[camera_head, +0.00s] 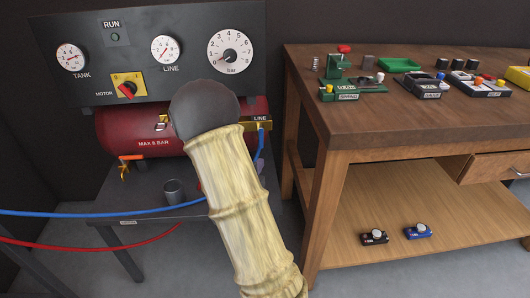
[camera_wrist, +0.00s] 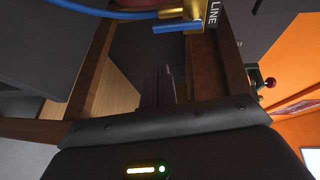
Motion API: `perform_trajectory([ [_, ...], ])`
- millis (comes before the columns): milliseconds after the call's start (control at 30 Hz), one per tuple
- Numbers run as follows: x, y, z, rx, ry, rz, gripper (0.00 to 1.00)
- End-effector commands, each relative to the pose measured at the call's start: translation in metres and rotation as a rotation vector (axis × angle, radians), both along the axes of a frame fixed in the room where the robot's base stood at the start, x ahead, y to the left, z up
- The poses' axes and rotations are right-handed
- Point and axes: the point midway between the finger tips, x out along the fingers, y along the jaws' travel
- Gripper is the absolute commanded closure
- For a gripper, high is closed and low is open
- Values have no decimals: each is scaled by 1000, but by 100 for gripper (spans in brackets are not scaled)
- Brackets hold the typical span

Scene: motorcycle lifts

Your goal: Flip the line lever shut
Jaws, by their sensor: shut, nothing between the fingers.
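The line valve is a brass block (camera_head: 258,126) at the right end of the red tank, under a LINE label. Its blue lever (camera_head: 261,139) hangs downward from the block in the head view. In the wrist view the blue lever (camera_wrist: 178,26) lies near the top, beside the brass fitting (camera_wrist: 196,9). My gripper (camera_wrist: 157,85) shows in the wrist view with its dark fingers together and empty. Its tips are apart from the lever, which lies beyond and slightly right of them. In the head view my arm hides most of the gripper.
The red tank (camera_head: 125,131) stands below a gauge panel (camera_head: 190,80). A blue hose (camera_head: 100,213) and a red hose (camera_head: 100,245) cross at left. A grey cup (camera_head: 173,191) stands on the dark stand. A wooden workbench (camera_head: 410,119) with small parts is close on the right.

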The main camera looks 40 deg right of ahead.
Motion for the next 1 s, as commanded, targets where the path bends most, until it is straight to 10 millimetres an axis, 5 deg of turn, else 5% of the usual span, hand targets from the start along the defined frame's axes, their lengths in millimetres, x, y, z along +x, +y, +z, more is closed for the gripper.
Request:
perform_trajectory([
  [200, -12, -15, 3, -61, -140, -84, 100],
  [633, -9, -21, 4, -61, -142, -85, 100],
  [1000, 17, -70, 4, -62, -142, -85, 100],
])
